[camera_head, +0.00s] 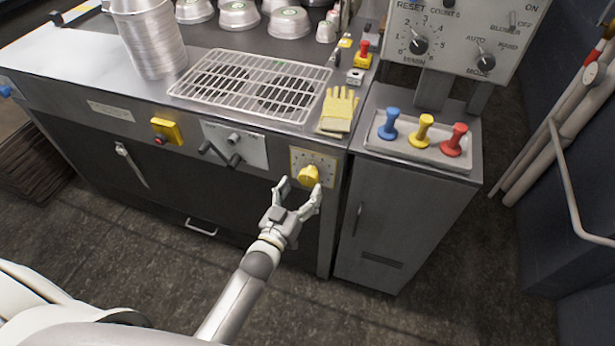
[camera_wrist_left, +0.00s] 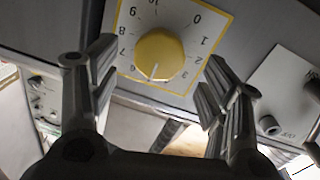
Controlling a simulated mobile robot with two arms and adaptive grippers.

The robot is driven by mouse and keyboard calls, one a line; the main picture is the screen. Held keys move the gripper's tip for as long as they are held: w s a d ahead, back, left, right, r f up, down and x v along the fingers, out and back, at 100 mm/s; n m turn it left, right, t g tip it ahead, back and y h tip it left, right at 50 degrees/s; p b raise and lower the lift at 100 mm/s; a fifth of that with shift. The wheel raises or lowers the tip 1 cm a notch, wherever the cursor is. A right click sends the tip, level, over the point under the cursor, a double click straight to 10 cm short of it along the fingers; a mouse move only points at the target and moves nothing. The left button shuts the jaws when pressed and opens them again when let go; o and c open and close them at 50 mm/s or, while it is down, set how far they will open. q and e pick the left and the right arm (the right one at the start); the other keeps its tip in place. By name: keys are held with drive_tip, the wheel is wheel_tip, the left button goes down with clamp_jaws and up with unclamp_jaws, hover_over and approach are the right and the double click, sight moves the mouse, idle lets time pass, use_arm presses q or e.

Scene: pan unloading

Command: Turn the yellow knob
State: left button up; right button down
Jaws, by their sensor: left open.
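The yellow knob (camera_head: 309,176) sits on a square dial plate (camera_head: 327,163) on the front panel of the metal counter. In the left wrist view the knob (camera_wrist_left: 158,56) is round and sits inside a yellow-bordered dial with printed numbers; a thin pointer line shows on the knob's lower part. My left gripper (camera_head: 299,192) is open in front of the knob, its fingers spread to either side. In the left wrist view the fingers (camera_wrist_left: 155,88) stand left and right below the knob, and I see no contact. My right gripper is not in view.
A switch panel with dark levers (camera_head: 235,148) and a yellow box with a red button (camera_head: 167,131) are left of the knob. A wire rack (camera_head: 250,85) and yellow glove (camera_head: 338,110) lie above. A tray (camera_head: 400,146) of colored handles is at right.

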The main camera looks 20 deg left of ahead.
sight(307, 181)
use_arm(q)
drive_tip(key=shift+w+d, duration=0.15)
drive_tip(key=shift+w, duration=1.15)
drive_tip(key=shift+w+d, duration=0.15)
drive_tip(key=shift+w, duration=1.1)
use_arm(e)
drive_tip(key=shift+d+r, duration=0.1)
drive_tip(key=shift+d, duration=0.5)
use_arm(q)
drive_tip(key=c, duration=1)
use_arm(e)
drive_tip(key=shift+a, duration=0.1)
